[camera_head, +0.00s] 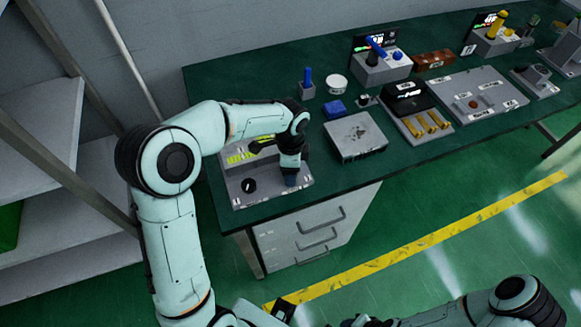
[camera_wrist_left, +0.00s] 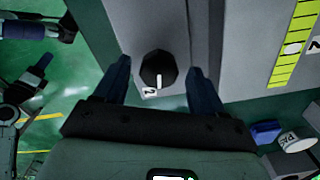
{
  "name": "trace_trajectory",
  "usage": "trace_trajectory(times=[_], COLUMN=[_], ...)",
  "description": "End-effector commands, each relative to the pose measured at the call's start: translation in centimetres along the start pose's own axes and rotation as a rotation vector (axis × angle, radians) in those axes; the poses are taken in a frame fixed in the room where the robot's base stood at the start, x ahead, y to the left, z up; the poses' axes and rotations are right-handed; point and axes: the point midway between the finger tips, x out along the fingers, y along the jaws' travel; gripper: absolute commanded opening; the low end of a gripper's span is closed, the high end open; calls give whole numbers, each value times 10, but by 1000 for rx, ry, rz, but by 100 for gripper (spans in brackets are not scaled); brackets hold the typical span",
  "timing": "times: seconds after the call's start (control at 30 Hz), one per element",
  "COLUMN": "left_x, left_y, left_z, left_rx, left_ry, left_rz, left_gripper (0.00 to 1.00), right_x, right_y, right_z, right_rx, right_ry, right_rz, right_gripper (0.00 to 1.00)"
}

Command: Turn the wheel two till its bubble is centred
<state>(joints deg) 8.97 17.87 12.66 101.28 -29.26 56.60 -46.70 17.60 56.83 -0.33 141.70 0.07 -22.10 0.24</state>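Wheel two is a black knob (camera_wrist_left: 159,68) with a white mark, beside a label "2", on the grey panel (camera_wrist_left: 120,20). My left gripper (camera_wrist_left: 159,72) is open, one finger on each side of the knob, with a small gap visible on both sides. In the head view my left gripper (camera_head: 291,180) points down over the panel's right side and hides this knob. A yellow-green bubble vial (camera_wrist_left: 295,45), also near a "2" label, shows a pale bubble around its middle part; exact centring is hard to tell. What seems to be my right gripper (camera_wrist_left: 38,68) is small and unclear.
Another black knob (camera_head: 249,185) sits on the panel's left. A grey block (camera_head: 355,137), blue box (camera_head: 335,109) and white cup (camera_head: 335,84) stand to the right on the green bench. Grey shelves (camera_head: 70,200) stand at the left.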

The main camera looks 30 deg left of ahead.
Motion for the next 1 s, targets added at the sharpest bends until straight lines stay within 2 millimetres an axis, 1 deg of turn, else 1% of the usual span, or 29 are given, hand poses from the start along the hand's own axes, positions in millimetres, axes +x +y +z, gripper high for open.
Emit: trace_trajectory(times=[0.27, 0.37, 0.47, 0.8, 0.9, 1.0], left_x=[1, -6, -20, -97, -114, -125], left_y=[1, 0, 0, -1, 0, 0], left_z=[0, 0, 0, 0, 0, -1], left_rx=[0, 0, 1, 0, 0, 1], left_ry=[-2, -2, -1, 1, 0, 0], left_rz=[4, 2, 0, -2, -1, 1], left_gripper=[69, 69, 69, 69, 69, 69], right_x=[0, -1, -3, -14, -17, -19], right_y=[0, 0, -1, -7, -9, -10], right_z=[0, 0, -1, -6, -7, -8], right_rx=[0, 0, -1, -3, -4, -5], right_ry=[0, 1, 2, 10, 12, 13], right_rz=[0, 0, -1, -3, -4, -4], right_gripper=[43, 43, 43, 43, 43, 43])
